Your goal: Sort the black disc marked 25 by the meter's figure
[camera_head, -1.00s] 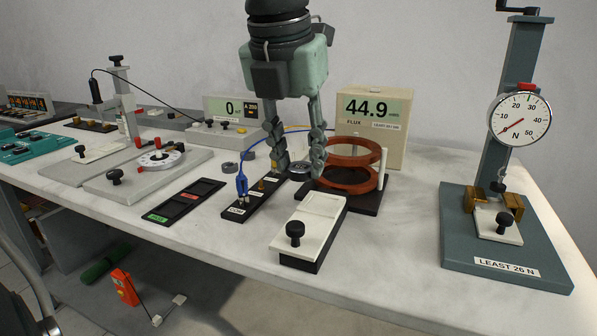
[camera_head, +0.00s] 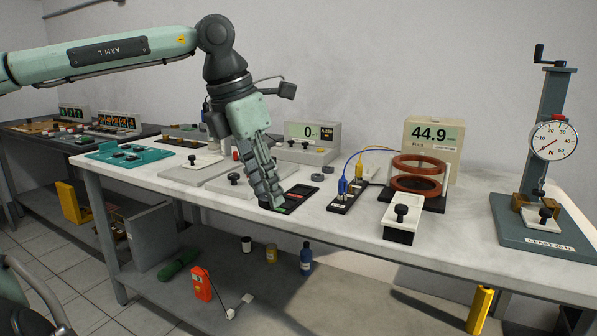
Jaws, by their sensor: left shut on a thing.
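My left gripper (camera_head: 270,204) reaches down at the near, green-marked end of the black two-part tray (camera_head: 303,190). It is shut on the black disc, which the fingers hide now; its 25 mark cannot be read. A red mark shows farther along the tray. The flux meter (camera_head: 432,136) at the back reads 44.9. The red coil pair (camera_head: 418,163) stands in front of it. My right gripper is not in view.
Two small dark discs (camera_head: 317,177) lie behind the tray. The terminal strip with blue and yellow leads (camera_head: 347,198) and a white-topped block (camera_head: 407,214) stand to its right. The force gauge stand (camera_head: 553,140) is far right. The bench's front edge is close to the tray.

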